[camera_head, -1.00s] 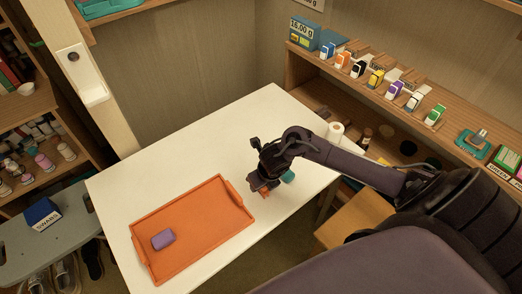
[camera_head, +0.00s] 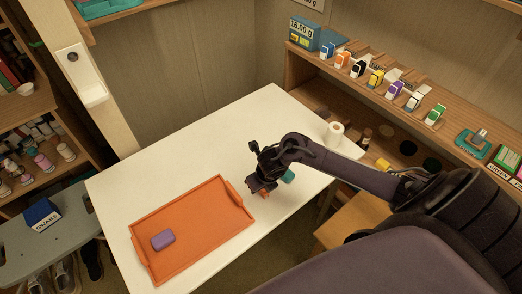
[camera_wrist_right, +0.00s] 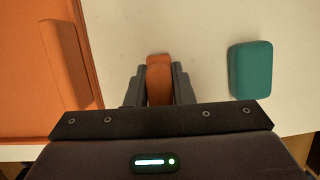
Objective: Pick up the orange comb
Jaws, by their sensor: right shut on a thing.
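The orange comb (camera_wrist_right: 159,78) is between the two fingers of my right gripper (camera_wrist_right: 159,88) in the right wrist view. The gripper is shut on it, with the comb's end standing out past the fingertips. In the head view my right gripper (camera_head: 261,184) is over the white table, just right of the orange tray, and only a small bit of the comb (camera_head: 265,194) shows beneath it. I cannot tell whether the comb still touches the table. My left gripper is not in view.
A teal block (camera_wrist_right: 250,70) lies close to the right of the gripper. The orange tray (camera_head: 190,203) holds a purple block (camera_head: 163,240). The white table (camera_head: 150,186) is clear behind the tray. A shelf with small boxes (camera_head: 397,90) stands at the right.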

